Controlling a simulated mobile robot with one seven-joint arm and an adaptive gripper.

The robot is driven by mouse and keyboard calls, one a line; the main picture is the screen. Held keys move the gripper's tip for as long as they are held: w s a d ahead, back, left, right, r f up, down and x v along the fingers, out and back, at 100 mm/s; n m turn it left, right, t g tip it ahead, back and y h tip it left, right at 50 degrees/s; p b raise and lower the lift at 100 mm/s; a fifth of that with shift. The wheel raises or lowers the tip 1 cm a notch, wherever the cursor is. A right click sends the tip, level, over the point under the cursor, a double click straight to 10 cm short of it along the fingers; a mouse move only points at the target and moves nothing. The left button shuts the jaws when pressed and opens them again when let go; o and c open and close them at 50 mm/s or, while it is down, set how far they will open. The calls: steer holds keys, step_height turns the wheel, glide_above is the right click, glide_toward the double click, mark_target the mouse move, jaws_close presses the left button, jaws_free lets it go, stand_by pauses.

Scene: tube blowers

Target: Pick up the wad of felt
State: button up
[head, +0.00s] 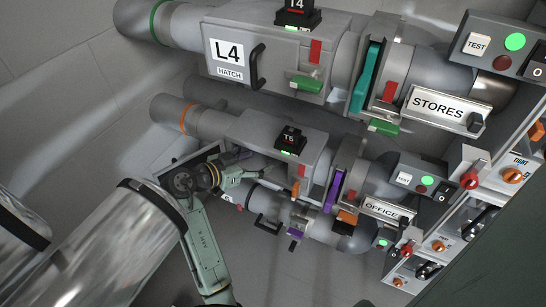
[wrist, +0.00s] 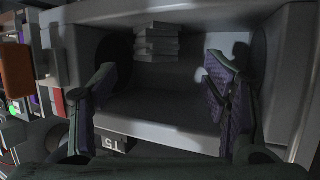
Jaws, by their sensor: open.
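In the wrist view, my gripper (wrist: 161,68) is open, with its two purple-padded fingers apart at the mouth of an open grey compartment (wrist: 165,126). A stack of pale grey, layered pieces (wrist: 157,43) lies inside, beyond and between the fingertips. It may be the wad of felt, but the dim light does not let me tell. A small pale shape shows just beside the right finger, partly hidden by it. Nothing is between the fingers. In the head view, my gripper (head: 247,174) is at the T5 tube unit (head: 268,133); the compartment's inside is hidden there.
The L4 hatch unit (head: 285,50) and its pipe stand above T5. The STORES (head: 437,104) and OFFICE (head: 381,209) units are to the right, beside switch panels. A lower pipe with a handle (head: 268,222) runs close below my gripper. The compartment walls are close around the fingers.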

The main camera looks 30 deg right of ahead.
mark_target(268, 158)
steer(key=p+x, duration=0.1)
steer(key=x, duration=0.3)
steer(key=shift+s+d, duration=0.15)
steer(key=shift+c, duration=0.3)
steer(key=c, duration=1.2)
